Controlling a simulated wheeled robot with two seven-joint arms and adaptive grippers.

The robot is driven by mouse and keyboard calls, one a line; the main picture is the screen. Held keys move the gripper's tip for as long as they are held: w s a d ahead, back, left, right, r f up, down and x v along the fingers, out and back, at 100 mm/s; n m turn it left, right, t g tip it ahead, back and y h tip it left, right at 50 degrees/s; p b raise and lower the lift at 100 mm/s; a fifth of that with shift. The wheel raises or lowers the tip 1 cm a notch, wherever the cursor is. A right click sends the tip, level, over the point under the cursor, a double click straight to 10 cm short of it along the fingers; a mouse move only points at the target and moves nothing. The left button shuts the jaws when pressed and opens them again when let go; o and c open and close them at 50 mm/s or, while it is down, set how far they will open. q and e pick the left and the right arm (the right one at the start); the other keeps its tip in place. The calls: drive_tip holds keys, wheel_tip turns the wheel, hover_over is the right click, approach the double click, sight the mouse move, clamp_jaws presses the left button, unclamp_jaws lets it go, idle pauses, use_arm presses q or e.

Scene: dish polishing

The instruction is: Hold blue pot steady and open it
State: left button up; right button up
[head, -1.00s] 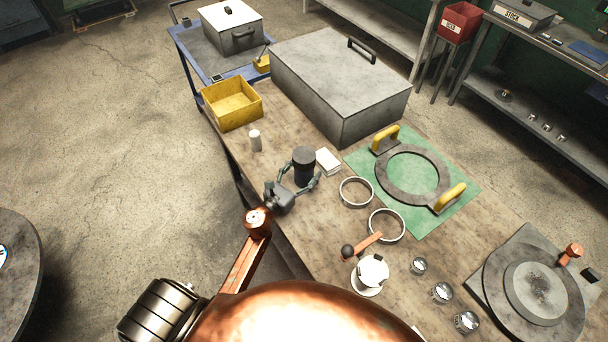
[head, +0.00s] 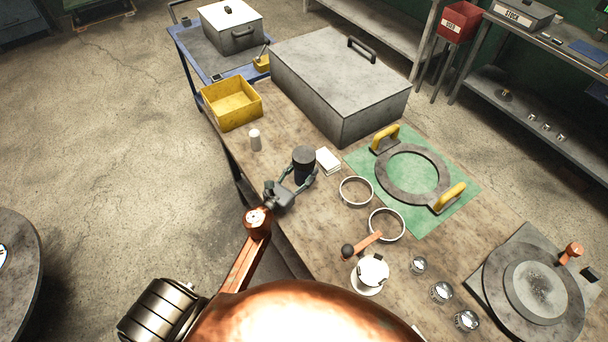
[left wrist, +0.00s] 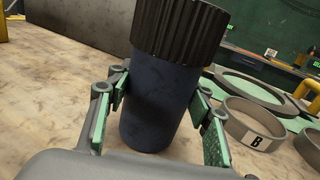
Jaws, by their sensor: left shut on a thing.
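The blue pot (head: 303,176) stands upright on the workbench, a dark blue cylinder with a wider black ribbed lid (head: 304,154) on top. In the left wrist view the pot body (left wrist: 160,102) fills the middle, and the lid (left wrist: 180,28) is still on, its top cut off by the frame. My left gripper (head: 301,180) is shut around the pot body below the lid, with a green-padded finger on each side. The pot's base is partly hidden by the gripper in the head view. My right gripper is not in view.
Beside the pot lie a white stack (head: 328,160), a small white bottle (head: 255,140) and two metal rings (head: 342,198). Behind are a yellow bin (head: 250,117) and a large grey box (head: 335,75). A green mat (head: 458,212) carries a yellow-handled ring.

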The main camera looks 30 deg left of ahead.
sight(294, 161)
use_arm(q)
drive_tip(key=shift+r, duration=0.15)
drive_tip(key=shift+r, duration=0.45)
drive_tip(key=r+p, duration=0.1)
drive_tip(key=r, duration=0.1)
drive_tip(key=shift+s+a+r+p, duration=0.1)
drive_tip(key=shift+s+r+p, duration=0.1)
drive_tip(key=shift+r+p, duration=0.15)
drive_tip(key=s+r+p, duration=0.1)
drive_tip(key=r, duration=0.1)
drive_tip(key=s+r+p, duration=0.1)
drive_tip(key=s+r, duration=0.1)
drive_tip(key=s+a+r+p, duration=0.1)
drive_tip(key=r, duration=0.1)
drive_tip(key=shift+s, duration=0.35)
drive_tip(key=s+a+r, duration=0.2)
drive_tip(key=s+r, duration=0.1)
drive_tip(key=s, duration=0.5)
drive_tip(key=shift+s, duration=0.3)
drive_tip(key=shift+r, duration=0.1)
drive_tip(key=o, duration=0.9)
clamp_jaws()
drive_tip(key=shift+d, duration=0.1)
